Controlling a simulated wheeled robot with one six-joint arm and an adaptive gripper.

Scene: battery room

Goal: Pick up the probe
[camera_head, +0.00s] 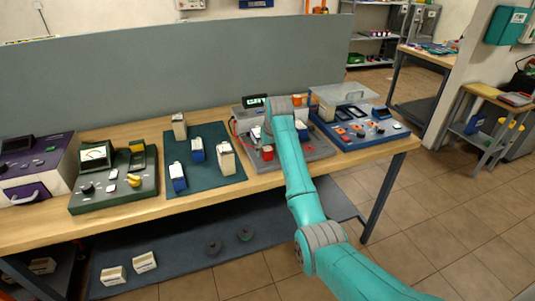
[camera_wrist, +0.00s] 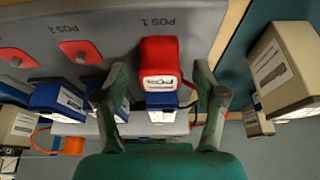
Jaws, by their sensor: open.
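I cannot tell for sure which thing is the probe. A red block (camera_wrist: 160,58) with a white label lies between my gripper's (camera_wrist: 161,80) two fingertips in the wrist view, with a blue labelled part (camera_wrist: 161,101) just below it in the picture. The fingers are spread, and I see no clear contact. In the head view a small red piece (camera_head: 267,153) stands on the grey test station (camera_head: 316,152), beside my arm, which hides part of the station. An orange piece (camera_wrist: 73,146) with a thin orange cable shows at lower left in the wrist view.
Blue blocks (camera_wrist: 57,100) and red pads (camera_wrist: 80,51) are left of the fingers; a beige block (camera_wrist: 284,66) is to the right. A dark mat (camera_head: 205,183) with several batteries and a green meter panel (camera_head: 135,198) lie left; a blue panel (camera_head: 345,143) lies right.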

